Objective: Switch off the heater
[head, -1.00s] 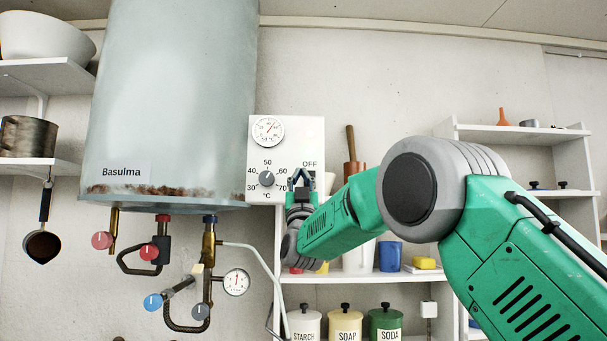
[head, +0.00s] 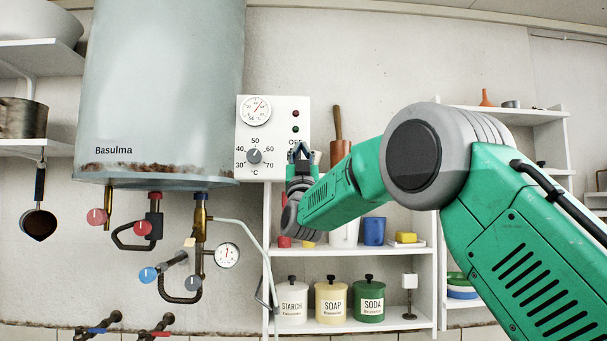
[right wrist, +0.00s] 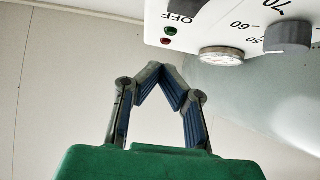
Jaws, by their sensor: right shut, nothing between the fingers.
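The heater is a grey-blue boiler tank (head: 165,90) marked Basulma, with rust along its lower edge. A white control box (head: 272,130) overlaps its right side. The box has a round thermometer dial (head: 256,110), two small lamps (head: 296,121), a grey knob (head: 254,156) and the word OFF. The knob also shows in the right wrist view (right wrist: 288,37); its pointer seems to point roughly upward, near 50. My right gripper (head: 300,148) is shut and empty, in front of the box's lower right corner, partly covering OFF. In the right wrist view its fingertips (right wrist: 163,70) meet, apart from the box.
Pipes with red and blue taps (head: 148,274) and a pressure gauge (head: 228,255) hang below the tank. A white shelf (head: 350,252) with canisters stands below and right of the box.

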